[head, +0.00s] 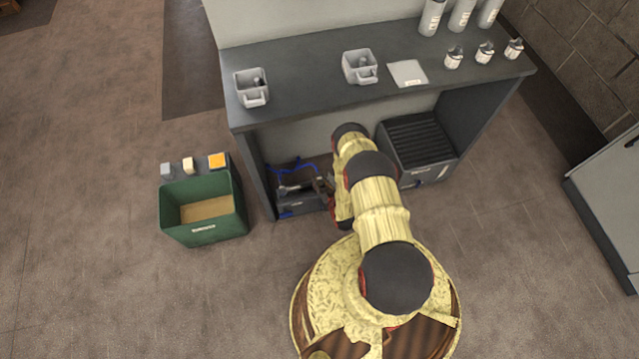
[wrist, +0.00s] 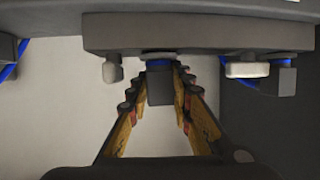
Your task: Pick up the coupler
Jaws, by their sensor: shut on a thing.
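In the wrist view, my gripper (wrist: 160,92) has its two yellow fingers closed on a dark, block-shaped piece with a blue band (wrist: 160,82), which looks like the coupler. The piece sits below a grey bar (wrist: 200,36); I cannot tell whether it is still joined to it. In the head view my gripper (head: 323,187) reaches into the left bay under the bench, beside a dark unit with blue hoses (head: 300,203). The coupler cannot be made out there.
A black ribbed bin (head: 420,165) stands right in the bay. A green crate (head: 172,222) stands left on open floor.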

